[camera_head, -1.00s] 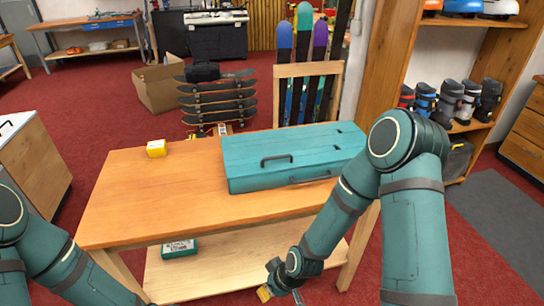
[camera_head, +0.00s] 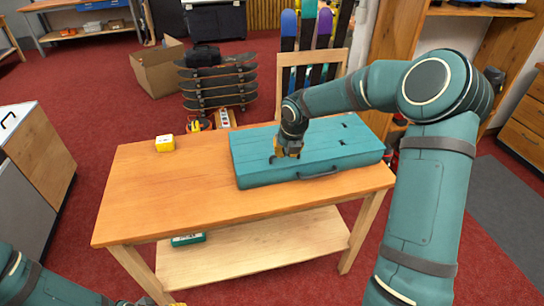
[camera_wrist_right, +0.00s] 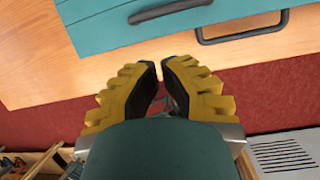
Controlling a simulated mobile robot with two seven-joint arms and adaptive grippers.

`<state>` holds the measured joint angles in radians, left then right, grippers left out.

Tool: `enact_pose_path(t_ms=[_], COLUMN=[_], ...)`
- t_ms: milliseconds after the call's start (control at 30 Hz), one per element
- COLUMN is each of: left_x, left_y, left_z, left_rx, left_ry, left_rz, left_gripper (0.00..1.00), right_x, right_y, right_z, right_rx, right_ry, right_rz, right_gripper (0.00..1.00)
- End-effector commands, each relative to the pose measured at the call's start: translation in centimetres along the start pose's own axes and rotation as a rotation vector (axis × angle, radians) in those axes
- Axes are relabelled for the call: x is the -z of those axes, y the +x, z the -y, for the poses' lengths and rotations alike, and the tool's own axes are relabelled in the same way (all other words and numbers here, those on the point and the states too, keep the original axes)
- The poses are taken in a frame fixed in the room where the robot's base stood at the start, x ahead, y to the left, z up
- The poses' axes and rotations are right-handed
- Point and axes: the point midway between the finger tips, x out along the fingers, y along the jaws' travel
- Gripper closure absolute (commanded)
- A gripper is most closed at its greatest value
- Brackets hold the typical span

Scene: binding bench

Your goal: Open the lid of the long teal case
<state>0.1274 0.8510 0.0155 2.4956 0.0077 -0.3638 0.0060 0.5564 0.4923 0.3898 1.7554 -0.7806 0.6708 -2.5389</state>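The long teal case (camera_head: 345,147) lies on the wooden table with its lid closed. A dark lid handle (camera_wrist_right: 168,10) shows at the top of the right wrist view; in the head view my right gripper partly covers it. A second handle (camera_head: 318,173) is on the case's front side and also shows in the right wrist view (camera_wrist_right: 243,30). My right gripper (camera_head: 289,156) is above the lid near its handle. In the wrist view its yellow fingers (camera_wrist_right: 160,66) nearly meet at the tips, with no handle between them. My left gripper (camera_head: 155,301) is mostly cut off at the bottom edge.
A green box (camera_head: 188,239) lies on the lower shelf. Stacked skateboards (camera_head: 218,82) and a rack of skis (camera_head: 305,55) stand behind the table.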

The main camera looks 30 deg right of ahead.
Motion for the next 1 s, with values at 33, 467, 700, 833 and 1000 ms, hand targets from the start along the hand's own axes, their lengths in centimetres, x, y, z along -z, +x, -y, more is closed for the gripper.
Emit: enact_pose_path(t_ms=[33, 467, 700, 833, 1000], left_x=[0.0, -0.4, -0.8, -0.9, -0.9], left_y=[-0.2, 0.7, 1.4, 1.6, 1.7], left_z=[-0.1, 0.3, 0.5, 0.6, 0.6], left_rx=[0.000, -0.001, -0.002, -0.002, -0.002], left_ry=[0.000, 0.002, 0.004, 0.005, 0.006], left_rz=[0.000, 0.008, 0.016, 0.018, 0.019], left_gripper=[0.53, 0.53, 0.53, 0.53, 0.53], right_x=[-0.6, -1.1, -1.2, -1.2, -1.3], right_y=[-0.8, 3.1, 6.9, 8.1, 8.7], right_z=[0.7, 1.5, 1.6, 1.6, 1.7], right_rx=[0.017, 0.037, 0.037, 0.037, 0.036], right_ry=[-0.038, -0.101, -0.100, -0.099, -0.099], right_rz=[0.008, 0.011, 0.011, 0.013, 0.014], right_gripper=[1.00, 1.00, 1.00, 1.00, 1.00])
